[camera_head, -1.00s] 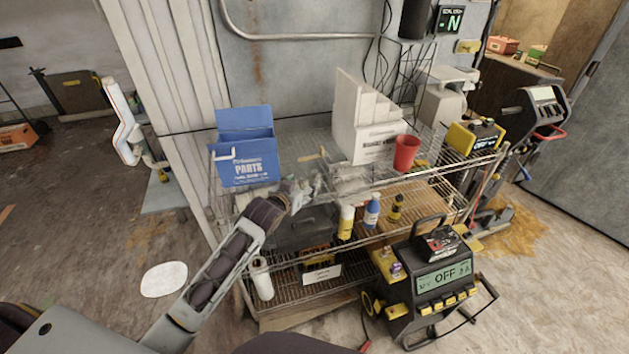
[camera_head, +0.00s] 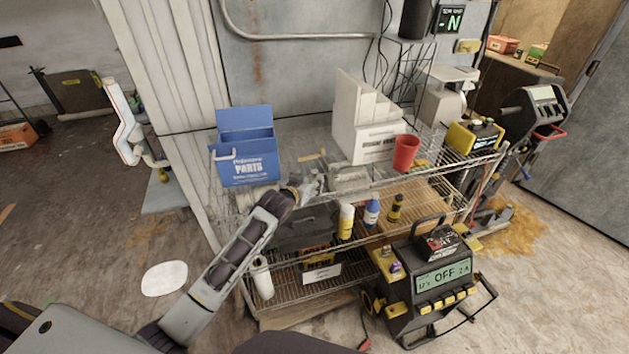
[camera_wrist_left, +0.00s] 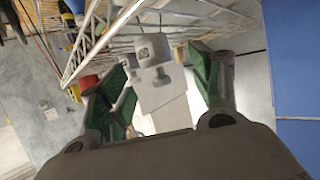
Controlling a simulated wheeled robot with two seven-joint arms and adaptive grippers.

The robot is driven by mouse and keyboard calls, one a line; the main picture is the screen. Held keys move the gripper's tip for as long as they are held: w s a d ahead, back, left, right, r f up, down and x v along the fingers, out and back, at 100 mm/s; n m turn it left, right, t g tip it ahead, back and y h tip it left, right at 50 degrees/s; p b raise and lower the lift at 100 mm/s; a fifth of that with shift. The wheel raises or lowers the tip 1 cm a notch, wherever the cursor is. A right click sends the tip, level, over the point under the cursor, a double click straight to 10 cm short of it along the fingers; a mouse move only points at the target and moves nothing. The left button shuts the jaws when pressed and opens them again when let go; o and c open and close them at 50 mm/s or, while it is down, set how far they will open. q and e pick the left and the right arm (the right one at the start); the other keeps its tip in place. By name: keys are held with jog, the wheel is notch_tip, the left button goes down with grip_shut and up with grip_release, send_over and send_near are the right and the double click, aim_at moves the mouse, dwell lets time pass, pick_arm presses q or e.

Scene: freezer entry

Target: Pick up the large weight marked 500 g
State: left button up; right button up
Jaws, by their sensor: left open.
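I cannot make out a weight marked 500 g in either view; no such marking is readable. My left gripper (camera_head: 312,187) is at the front of the wire rack's upper shelf, right of the blue parts bin (camera_head: 248,160) and in front of the white stepped box (camera_head: 368,142). In the left wrist view the two green-padded fingers of the left gripper (camera_wrist_left: 160,66) stand apart. A pale blocky shape (camera_wrist_left: 155,85) shows between them, but I cannot tell whether it is beyond them or within reach. My right gripper is not in view.
A red cup (camera_head: 406,153) stands right of the white box. A grey scale (camera_head: 446,100) and a yellow device (camera_head: 474,138) are farther right. Bottles (camera_head: 371,211) stand on the lower shelf.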

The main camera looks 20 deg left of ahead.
aim_at(314, 177)
pick_arm(q)
jog(key=shift+w, duration=0.1)
jog(key=shift+d+p+x, duration=0.2)
jog(key=shift+p+x, duration=0.2)
jog(key=shift+x, duration=2.1)
jog(key=shift+r, duration=0.1)
jog(key=c, duration=1.4)
jog(key=shift+r, duration=0.1)
grip_shut()
